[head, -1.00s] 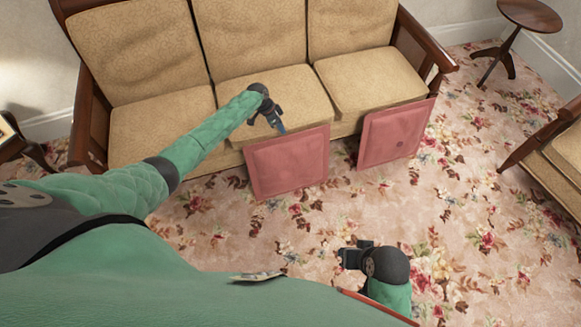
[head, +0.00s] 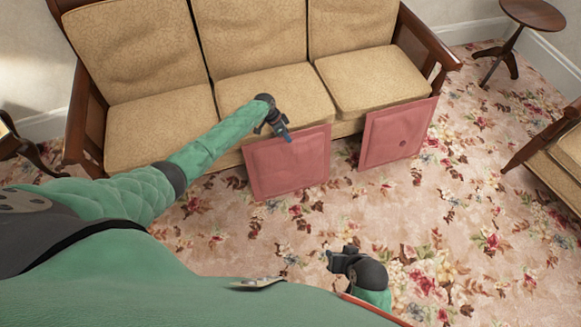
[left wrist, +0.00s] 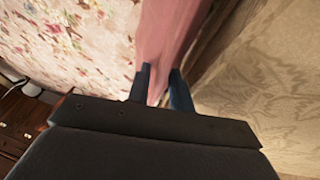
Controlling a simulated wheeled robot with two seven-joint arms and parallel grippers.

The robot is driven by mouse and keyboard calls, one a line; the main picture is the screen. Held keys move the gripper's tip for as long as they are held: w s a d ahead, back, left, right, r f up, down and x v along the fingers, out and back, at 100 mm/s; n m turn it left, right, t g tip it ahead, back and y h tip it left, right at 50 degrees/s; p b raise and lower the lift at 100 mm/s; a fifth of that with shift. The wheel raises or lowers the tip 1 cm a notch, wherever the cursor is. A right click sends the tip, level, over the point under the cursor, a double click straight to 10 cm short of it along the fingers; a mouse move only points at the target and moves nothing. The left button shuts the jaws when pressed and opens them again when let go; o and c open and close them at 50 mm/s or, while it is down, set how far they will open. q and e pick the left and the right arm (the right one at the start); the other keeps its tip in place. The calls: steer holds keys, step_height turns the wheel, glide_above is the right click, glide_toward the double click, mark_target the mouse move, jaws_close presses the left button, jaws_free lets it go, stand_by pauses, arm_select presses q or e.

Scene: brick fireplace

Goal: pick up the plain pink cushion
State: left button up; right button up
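A plain pink cushion (head: 285,168) stands upright against the front of the sofa, below its middle seat. My left gripper (head: 285,134) is at the plain cushion's top edge. In the left wrist view, its two dark fingers (left wrist: 159,86) lie on either side of the pink edge (left wrist: 172,30). Whether they press on it is unclear. My right gripper (head: 335,261) hangs above the carpet, away from both cushions; its finger gap is unclear.
The beige sofa (head: 160,120) with wooden arms stands behind the cushions. A round side table (head: 531,14) is at the back right, and an armchair (head: 555,150) is at the right edge. The floral carpet (head: 450,195) in front is clear.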

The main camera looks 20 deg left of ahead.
arm_select(q)
steer(key=shift+f, duration=0.1)
stand_by(0.4)
jaws_close()
steer(key=shift+s+f, duration=0.1)
steer(key=shift+s, duration=0.05)
stand_by(1.1)
